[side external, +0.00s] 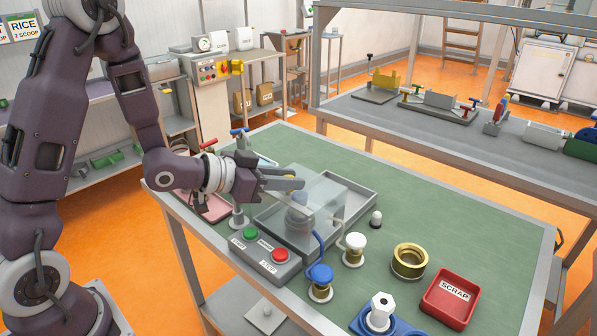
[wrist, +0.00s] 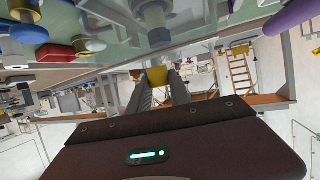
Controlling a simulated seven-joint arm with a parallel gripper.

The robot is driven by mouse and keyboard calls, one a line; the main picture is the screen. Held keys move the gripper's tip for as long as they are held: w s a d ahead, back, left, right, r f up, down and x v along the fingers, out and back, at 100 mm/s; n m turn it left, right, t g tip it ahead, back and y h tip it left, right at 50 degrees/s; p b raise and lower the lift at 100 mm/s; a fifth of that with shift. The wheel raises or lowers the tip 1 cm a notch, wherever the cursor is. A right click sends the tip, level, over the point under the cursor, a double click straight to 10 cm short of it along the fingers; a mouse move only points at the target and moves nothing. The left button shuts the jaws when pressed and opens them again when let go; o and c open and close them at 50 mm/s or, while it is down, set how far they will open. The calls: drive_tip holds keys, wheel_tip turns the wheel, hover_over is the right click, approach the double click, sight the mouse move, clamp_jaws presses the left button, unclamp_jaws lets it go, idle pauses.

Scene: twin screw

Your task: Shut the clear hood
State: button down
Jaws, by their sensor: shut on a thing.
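The clear hood (side external: 328,187) is a see-through box over the grey tray-like base (side external: 361,212) on the green table. A grey-blue rounded part (side external: 298,204) shows dimly through it. The hood looks tilted, but I cannot tell exactly how far it stands open. The fingers hide part of the handle in the side view.
A control box with a green button (side external: 250,233) and a red button (side external: 280,255) stands in front of the base. White-topped (side external: 355,242) and blue-topped (side external: 320,275) fittings, a brass ring (side external: 409,261) and a red SCRAP bin (side external: 451,297) stand nearby.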

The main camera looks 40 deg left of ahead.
drive_tip(key=shift+s, duration=0.15)
drive_tip(key=c, duration=1.2)
unclamp_jaws()
wheel_tip(320, 180, up, 10)
